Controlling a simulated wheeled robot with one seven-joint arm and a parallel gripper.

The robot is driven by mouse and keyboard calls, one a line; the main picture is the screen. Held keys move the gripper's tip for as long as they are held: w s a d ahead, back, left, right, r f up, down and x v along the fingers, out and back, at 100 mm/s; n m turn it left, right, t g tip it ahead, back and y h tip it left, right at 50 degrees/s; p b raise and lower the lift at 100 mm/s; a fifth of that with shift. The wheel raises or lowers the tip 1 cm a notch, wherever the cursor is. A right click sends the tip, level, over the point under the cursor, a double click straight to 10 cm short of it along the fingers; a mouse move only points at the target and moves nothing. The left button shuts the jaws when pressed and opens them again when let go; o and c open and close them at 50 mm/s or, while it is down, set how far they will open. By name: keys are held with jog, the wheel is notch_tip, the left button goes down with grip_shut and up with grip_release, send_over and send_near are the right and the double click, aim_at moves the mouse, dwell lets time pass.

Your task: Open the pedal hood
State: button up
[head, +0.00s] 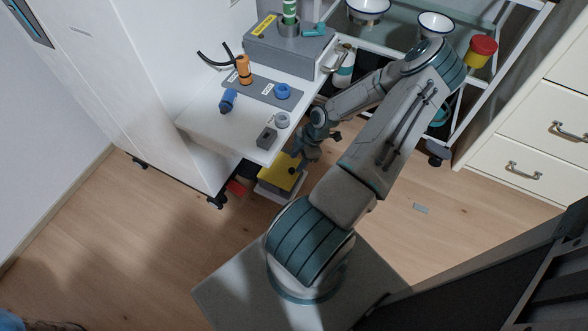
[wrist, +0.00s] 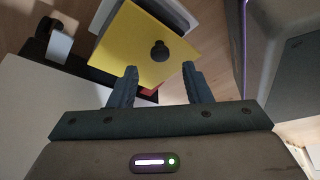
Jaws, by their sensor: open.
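The yellow pedal hood (head: 276,177) sits low near the floor, below the white worktop's front edge. In the wrist view the hood (wrist: 135,38) is a flat yellow panel with a round black knob (wrist: 159,51) on it. My gripper (wrist: 160,70) is open. Its two fingers point toward the hood, and the knob appears between and just beyond the fingertips, with no contact visible. In the head view my gripper (head: 301,165) is beside the hood's right side, and partly covers it. What lies under the hood is hidden.
The white worktop (head: 215,128) overhangs close to the hood on the left. It carries a grey mat, an orange tool, blue parts and a grey box (head: 285,48). A wheeled glass-shelf cart (head: 436,155) and cream drawers (head: 520,130) stand right. The wooden floor (head: 440,245) is mostly clear.

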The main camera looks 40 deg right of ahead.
aim_at(292, 170)
jog(key=b+x, duration=0.1)
jog(key=x, duration=0.3)
jog(key=shift+f, duration=0.15)
